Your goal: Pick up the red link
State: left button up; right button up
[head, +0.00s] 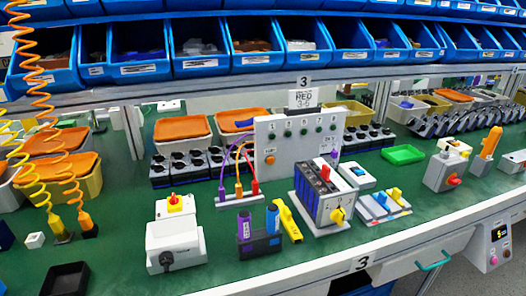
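A small pale stand (238,201) sits on the green bench, in front of the grey upright panel (285,146). A purple, an orange and a red upright plug end show on it, with thin coloured leads arching above. The red plug end (255,188) is at the stand's right end. I take it as part of the red link; where its lead runs is too small to tell. Neither of my grippers is in view.
A dark holder (259,244) with purple and blue cylinders and a yellow tool stands in front. A white switch box (175,245) is at left, a module with a yellow knob (322,198) at right. Orange-lidded bins (182,128) stand behind. Coiled hoses hang at left.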

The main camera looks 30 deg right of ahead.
aim_at(325, 173)
jog(key=z, duration=1.35)
jog(key=i+l, duration=0.15)
jog(key=l, duration=0.2)
jog(key=i+l, duration=0.2)
jog(key=l, duration=0.2)
jog(key=i+l, duration=0.15)
jog(key=l, duration=0.2)
jog(key=i+l, duration=0.15)
jog(key=l, duration=0.2)
jog(key=l+z, duration=0.05)
